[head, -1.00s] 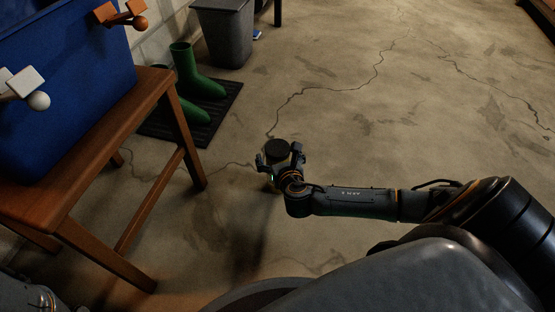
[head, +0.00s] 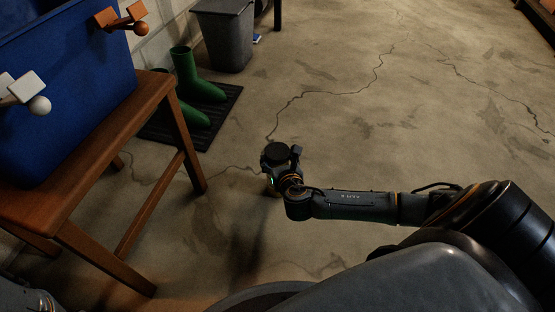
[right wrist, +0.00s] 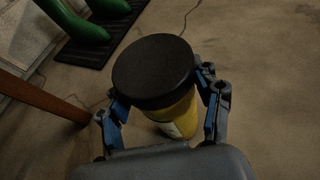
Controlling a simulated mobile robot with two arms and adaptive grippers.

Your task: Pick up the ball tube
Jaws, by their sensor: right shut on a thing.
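The ball tube (head: 275,153) shows its round black lid in the head view, standing near the floor's middle. In the right wrist view the tube (right wrist: 152,72) has a black lid and a yellow body with a pale label. My right gripper (head: 281,160) is shut on the tube, with one finger on each side of its body below the lid, as the right wrist view also shows (right wrist: 162,112). The tube looks about upright; its base is mostly hidden, so I cannot tell whether it touches the floor. My left gripper is not in view.
A wooden bench (head: 150,108) with a blue bin (head: 60,90) on it stands at the left. Green boots (head: 187,75) stand on a black mat (head: 222,104) behind it. A grey trash bin (head: 224,37) stands at the back. The cracked floor to the right is clear.

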